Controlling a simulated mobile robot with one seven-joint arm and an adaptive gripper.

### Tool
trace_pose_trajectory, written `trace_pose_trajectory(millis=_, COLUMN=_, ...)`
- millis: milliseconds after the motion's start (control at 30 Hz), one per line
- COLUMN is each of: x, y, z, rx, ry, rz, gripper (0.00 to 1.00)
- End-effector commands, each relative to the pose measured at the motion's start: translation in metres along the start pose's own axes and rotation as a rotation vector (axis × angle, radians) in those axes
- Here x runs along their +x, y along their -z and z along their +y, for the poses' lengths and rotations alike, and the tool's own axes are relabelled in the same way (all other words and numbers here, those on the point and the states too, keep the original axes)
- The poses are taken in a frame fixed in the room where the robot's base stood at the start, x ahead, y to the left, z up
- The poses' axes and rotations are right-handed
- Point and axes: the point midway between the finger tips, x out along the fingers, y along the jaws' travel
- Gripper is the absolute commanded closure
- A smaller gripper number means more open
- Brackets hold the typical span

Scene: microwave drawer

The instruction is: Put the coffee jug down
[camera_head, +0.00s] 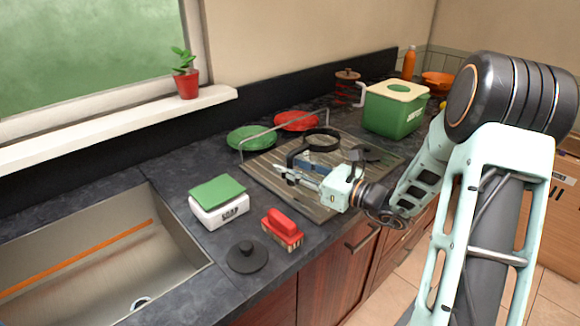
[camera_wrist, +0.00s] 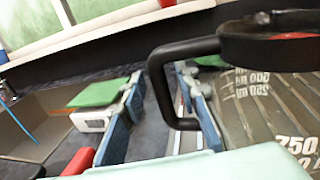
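The coffee jug is clear, with a black rim (camera_head: 322,140) and a black handle. In the head view it is upright over the ribbed drainboard (camera_head: 270,184) and seems to stand on it. In the wrist view its glass body (camera_wrist: 265,115), with volume marks, fills the right side, and its handle (camera_wrist: 160,88) shows near the middle. My gripper (camera_head: 286,172) is low over the board on the jug's handle side. In the wrist view my gripper (camera_wrist: 160,115) has its blue-padded fingers apart, the handle's upright part showing in the gap. I see no finger pressed on it.
Green (camera_head: 252,138) and red (camera_head: 297,121) plates stand behind the board by a wire rack. A green bin (camera_head: 395,108) is at the right. A soap box (camera_head: 218,208), red brush (camera_head: 282,228) and black lid (camera_head: 247,257) lie between board and sink (camera_head: 90,262).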

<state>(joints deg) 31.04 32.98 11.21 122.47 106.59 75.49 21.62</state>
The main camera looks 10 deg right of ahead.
Motion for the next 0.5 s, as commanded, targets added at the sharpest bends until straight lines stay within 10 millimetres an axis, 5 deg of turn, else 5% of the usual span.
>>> trace_pose_trajectory(millis=167, x=-0.008, y=-0.003, z=-0.001, rx=0.0, ry=0.002, rz=0.0, gripper=0.71)
trace_pose_trajectory(millis=500, x=-0.08, y=-0.003, z=-0.002, rx=0.0, ry=0.005, rz=0.0, gripper=0.71)
